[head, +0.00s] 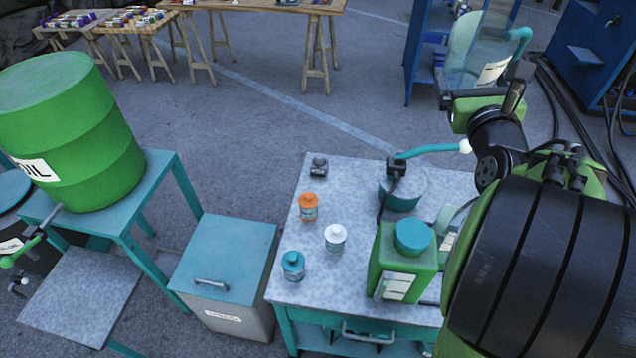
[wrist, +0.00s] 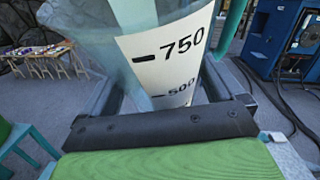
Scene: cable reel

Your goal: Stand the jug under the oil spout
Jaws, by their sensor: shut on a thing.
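The jug (head: 478,48) is clear with a teal handle and a white scale label, held up at the upper right of the head view. In the wrist view the jug (wrist: 140,45) fills the space between the fingers, with 750 and 500 on its label. My gripper (head: 484,98) is shut on the jug, which looks slightly tilted in the head view. The jug is far from the spout.
A workbench (head: 325,280) holds a green can (head: 400,275), a teal round container (head: 403,188) and small orange, white and teal bottles. A grey bin with a teal lid (head: 225,255) stands between bench and drum stand. Blue cabinets and black cables are at the right.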

